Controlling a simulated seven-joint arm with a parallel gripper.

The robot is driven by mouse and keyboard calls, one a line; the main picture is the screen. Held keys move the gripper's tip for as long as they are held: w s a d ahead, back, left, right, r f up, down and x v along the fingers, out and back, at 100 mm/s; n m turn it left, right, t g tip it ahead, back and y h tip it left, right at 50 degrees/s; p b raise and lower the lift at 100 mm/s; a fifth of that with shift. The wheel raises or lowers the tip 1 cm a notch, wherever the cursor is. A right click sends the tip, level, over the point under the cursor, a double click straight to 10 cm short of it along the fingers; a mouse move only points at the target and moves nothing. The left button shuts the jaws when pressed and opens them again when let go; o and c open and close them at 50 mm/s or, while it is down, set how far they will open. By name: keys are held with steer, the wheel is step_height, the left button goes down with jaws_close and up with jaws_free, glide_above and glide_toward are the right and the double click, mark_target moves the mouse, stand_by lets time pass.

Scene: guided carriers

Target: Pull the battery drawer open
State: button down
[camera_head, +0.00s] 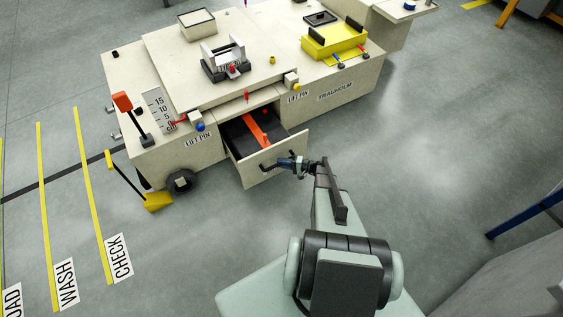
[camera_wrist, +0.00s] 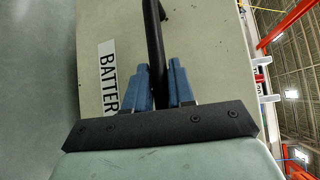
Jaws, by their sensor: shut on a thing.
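The battery drawer (camera_head: 245,165) stands pulled out of the front of the beige carrier (camera_head: 345,95) in the head view. Inside its dark tray lies an orange-red bar (camera_head: 256,131). In the wrist view the drawer front (camera_wrist: 205,50) fills the middle, with a label (camera_wrist: 108,78) reading "BATTER", the rest hidden. My gripper (camera_head: 290,163) is at the drawer front in the head view. In the wrist view its blue fingers (camera_wrist: 160,85) are shut around the black bar handle (camera_wrist: 153,40). The handle is mostly hidden in the head view.
An orange-topped lever (camera_head: 124,103) and a yellow pedal (camera_head: 158,201) are at the carrier's left end. A yellow block (camera_head: 334,42) and a grey clamp-like fixture (camera_head: 226,62) stand on top. A blue bar (camera_head: 525,213) stands far right.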

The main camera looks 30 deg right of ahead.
steer(key=shift+s+a+f, duration=0.15)
steer(key=shift+a, duration=0.05)
steer(key=c, duration=1.3)
jaws_free()
steer(key=shift+o, duration=1.1)
steer(key=shift+d, duration=0.1)
steer(key=shift+d, duration=0.1)
steer(key=v, duration=1.3)
steer(key=shift+d, duration=0.25)
steer(key=shift+s, duration=0.1)
